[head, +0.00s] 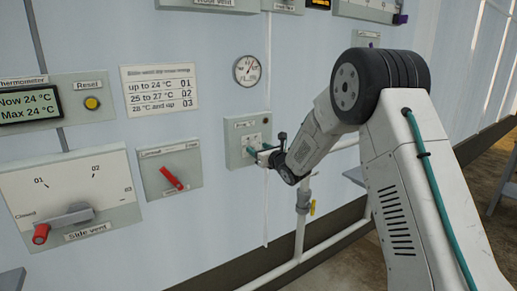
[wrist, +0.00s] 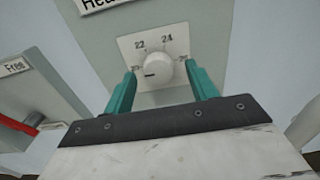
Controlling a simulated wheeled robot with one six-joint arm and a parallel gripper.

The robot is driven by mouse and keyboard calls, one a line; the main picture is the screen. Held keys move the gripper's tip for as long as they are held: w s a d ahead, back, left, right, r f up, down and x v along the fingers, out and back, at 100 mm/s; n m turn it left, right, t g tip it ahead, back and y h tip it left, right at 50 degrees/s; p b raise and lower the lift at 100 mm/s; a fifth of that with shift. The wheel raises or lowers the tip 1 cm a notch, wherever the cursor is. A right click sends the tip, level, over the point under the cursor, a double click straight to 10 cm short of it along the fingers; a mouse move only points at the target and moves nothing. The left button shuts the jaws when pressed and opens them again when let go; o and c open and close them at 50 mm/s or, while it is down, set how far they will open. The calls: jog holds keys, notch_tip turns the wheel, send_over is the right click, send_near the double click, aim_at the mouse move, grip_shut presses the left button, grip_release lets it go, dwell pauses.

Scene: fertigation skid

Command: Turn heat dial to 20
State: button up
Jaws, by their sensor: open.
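The heat dial (wrist: 160,71) is a round white knob on a pale plate in the wrist view. Its dark mark lies on the left side of the knob and points left. The figures 22 and 24 show above it; lower figures at each side are small and partly covered by the fingers. My gripper (wrist: 161,67) is open, with one teal finger on each side of the knob; I cannot tell whether they touch it. In the head view my gripper (head: 261,153) is at the grey heat box (head: 240,129), and the knob is hard to make out there.
A panel with a red lever (head: 172,178) is left of the heat box. The side vent panel (head: 70,187), thermometer display (head: 29,104) and rules sign (head: 160,89) are further left. A gauge (head: 249,70) is above. White pipes (head: 303,222) with a yellow valve run below.

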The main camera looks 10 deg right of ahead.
jog(key=v, duration=0.5)
jog(key=shift+s+d, duration=0.15)
jog(key=shift+s, duration=0.2)
notch_tip(320, 180, down, 8)
jog(key=s+d+m+g+h, duration=0.2)
jog(key=d+m+g+h, duration=0.1)
jog(key=m, duration=0.6)
jog(key=s+d+f+m+g+h, duration=0.25)
jog(key=s+m+g, duration=0.25)
jog(key=s+m, duration=0.45)
jog(key=s+a+r+m+g, duration=0.1)
jog(key=s+r+m, duration=0.4)
jog(key=s, duration=0.9)
jog(key=s+a+r+m+g, duration=0.1)
jog(key=s+r+m+g, duration=0.3)
jog(key=s+m, duration=0.5)
jog(key=s+a+r+m+g, duration=0.2)
jog(key=s+r+m, duration=0.4)
jog(key=s, duration=1.4)
jog(key=shift+s+r+m+g, duration=0.15)
jog(key=shift+s+m+g, duration=0.25)
jog(key=shift+m, duration=0.25)
